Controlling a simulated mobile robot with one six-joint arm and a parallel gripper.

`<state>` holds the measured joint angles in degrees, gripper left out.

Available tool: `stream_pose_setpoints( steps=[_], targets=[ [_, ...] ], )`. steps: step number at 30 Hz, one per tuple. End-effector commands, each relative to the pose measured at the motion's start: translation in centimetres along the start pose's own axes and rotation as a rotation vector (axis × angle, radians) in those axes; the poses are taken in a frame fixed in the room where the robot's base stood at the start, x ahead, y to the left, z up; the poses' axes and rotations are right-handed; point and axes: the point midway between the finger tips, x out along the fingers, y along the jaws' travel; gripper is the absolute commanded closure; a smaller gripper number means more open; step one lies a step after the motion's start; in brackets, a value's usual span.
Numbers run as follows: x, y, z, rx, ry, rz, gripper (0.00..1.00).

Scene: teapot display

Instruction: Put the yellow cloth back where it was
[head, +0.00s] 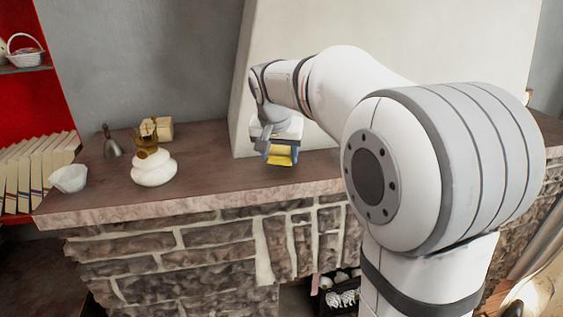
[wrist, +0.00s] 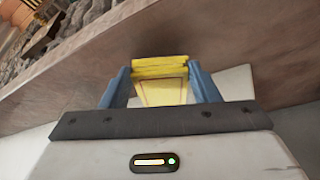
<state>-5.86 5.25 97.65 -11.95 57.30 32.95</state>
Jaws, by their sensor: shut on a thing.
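The yellow cloth (head: 280,156) is a small folded block held in my gripper (head: 281,152), over the brown mantel top in front of the pale chimney wall. In the wrist view the cloth (wrist: 160,84) sits between the two blue fingers of my gripper (wrist: 161,80). The fingers are shut on its sides. Whether its underside touches the mantel I cannot tell.
On the mantel (head: 230,189), to the left, stand a white teapot-like piece (head: 153,170), a white bowl (head: 69,179), a grey bell (head: 111,146) and a cream block (head: 163,129). Bare mantel lies between them and my gripper. A red shelf (head: 55,106) holds books.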

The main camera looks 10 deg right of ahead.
Motion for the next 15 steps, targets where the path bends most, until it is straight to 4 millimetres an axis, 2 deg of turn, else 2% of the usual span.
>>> stream_pose_setpoints(
  steps=[3,6,15],
  targets=[
    [1.7,0.1,0.7,-0.001,-0.003,0.003,0.7],
    [2.6,0.2,1.1,0.001,-0.002,0.002,0.7],
    [2.9,0.2,1.2,0.002,0.0,0.001,0.7]
  ],
)
